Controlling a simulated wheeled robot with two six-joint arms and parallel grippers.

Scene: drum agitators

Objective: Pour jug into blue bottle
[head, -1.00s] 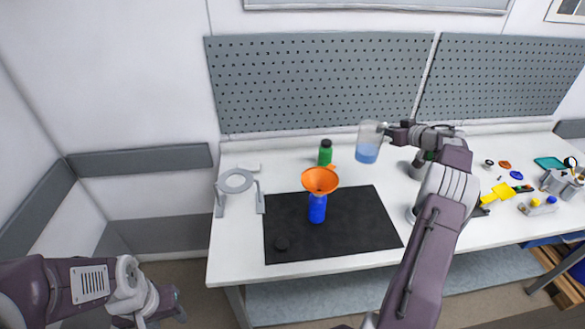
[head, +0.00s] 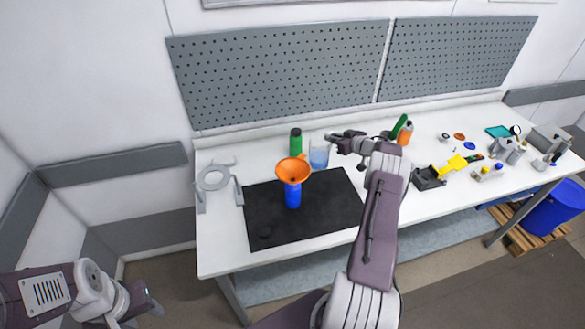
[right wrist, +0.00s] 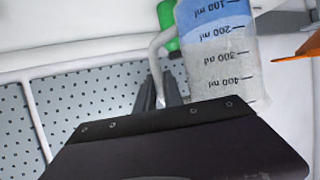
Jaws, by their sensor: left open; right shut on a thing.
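The clear jug (head: 319,155) holds blue liquid and is in my right gripper (head: 335,141), which is shut on its handle. The right wrist view shows the jug (right wrist: 218,50) with its volume marks and the handle between the fingers (right wrist: 160,88). The blue bottle (head: 293,196) stands upright on the black mat (head: 330,208). An orange funnel (head: 293,171) sits in its mouth. The jug is behind and to the right of the funnel, apart from it in the head view. My left gripper (head: 148,298) is open and empty, off the table at lower left.
A green bottle (head: 296,142) stands close behind the funnel, left of the jug. A grey ring stand (head: 214,180) is at the table's left. Orange and green bottles, a yellow part (head: 449,165) and small items crowd the right side.

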